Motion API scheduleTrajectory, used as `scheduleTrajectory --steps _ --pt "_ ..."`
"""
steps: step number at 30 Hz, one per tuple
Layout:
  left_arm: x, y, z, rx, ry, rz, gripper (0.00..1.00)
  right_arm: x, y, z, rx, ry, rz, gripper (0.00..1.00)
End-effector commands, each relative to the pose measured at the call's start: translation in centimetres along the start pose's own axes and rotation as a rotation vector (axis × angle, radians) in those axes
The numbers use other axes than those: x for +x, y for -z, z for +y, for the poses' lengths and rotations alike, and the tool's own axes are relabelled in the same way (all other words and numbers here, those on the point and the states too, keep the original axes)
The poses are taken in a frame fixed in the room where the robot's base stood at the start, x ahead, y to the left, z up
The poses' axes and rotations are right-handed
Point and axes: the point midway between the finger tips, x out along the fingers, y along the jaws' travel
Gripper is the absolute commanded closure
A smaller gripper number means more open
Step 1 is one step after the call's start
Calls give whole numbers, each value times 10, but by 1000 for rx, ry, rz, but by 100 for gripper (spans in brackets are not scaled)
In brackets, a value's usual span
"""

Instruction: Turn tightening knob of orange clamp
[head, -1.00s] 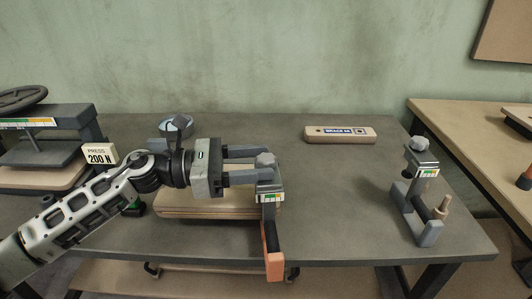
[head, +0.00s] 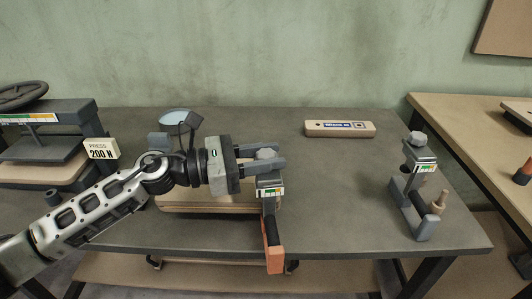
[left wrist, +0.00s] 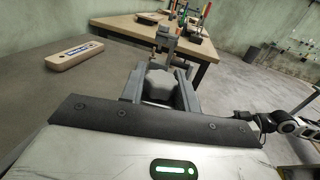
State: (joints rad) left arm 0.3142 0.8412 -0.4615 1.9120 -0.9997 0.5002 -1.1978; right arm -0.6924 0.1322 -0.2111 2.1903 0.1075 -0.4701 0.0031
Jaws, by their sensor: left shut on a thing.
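The orange clamp (head: 274,258) is at the front edge of the table, on the right end of the stacked tan boards (head: 205,208). It has an orange lower end, a dark bar and a small coloured gauge on its grey head. Its grey lobed knob (head: 266,154) is on top. My left gripper (head: 274,155) reaches in from the left, with one finger on each side of the knob, shut on it. In the left wrist view the knob (left wrist: 157,83) sits between the two fingers. My right gripper is not in view.
A grey clamp (head: 427,230) with a gauge stands at the table's right. A tan labelled block (head: 340,129) lies at the back. A press (head: 50,145) with a "200 N" sign (head: 101,149) stands at left. The table between block and grey clamp is clear.

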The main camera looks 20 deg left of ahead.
Motion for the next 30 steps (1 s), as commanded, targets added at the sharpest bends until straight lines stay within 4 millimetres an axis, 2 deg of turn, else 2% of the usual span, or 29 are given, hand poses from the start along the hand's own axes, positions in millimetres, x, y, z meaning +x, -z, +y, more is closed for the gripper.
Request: scheduleTrajectory --steps 2,7,13,14,15,16,30 --pt "0 -2 -1 -2 -39 4 92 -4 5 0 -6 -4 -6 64" --pt "0 0 0 0 -75 2 92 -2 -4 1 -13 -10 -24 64" --pt "0 0 0 0 -74 1 92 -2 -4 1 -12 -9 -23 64" --pt "0 0 0 0 -74 1 63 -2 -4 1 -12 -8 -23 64" --pt "0 0 0 0 -74 1 52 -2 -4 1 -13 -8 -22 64" --pt "0 0 0 0 -74 1 48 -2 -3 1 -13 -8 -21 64" --pt "-3 1 0 -1 -74 1 48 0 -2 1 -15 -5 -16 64"
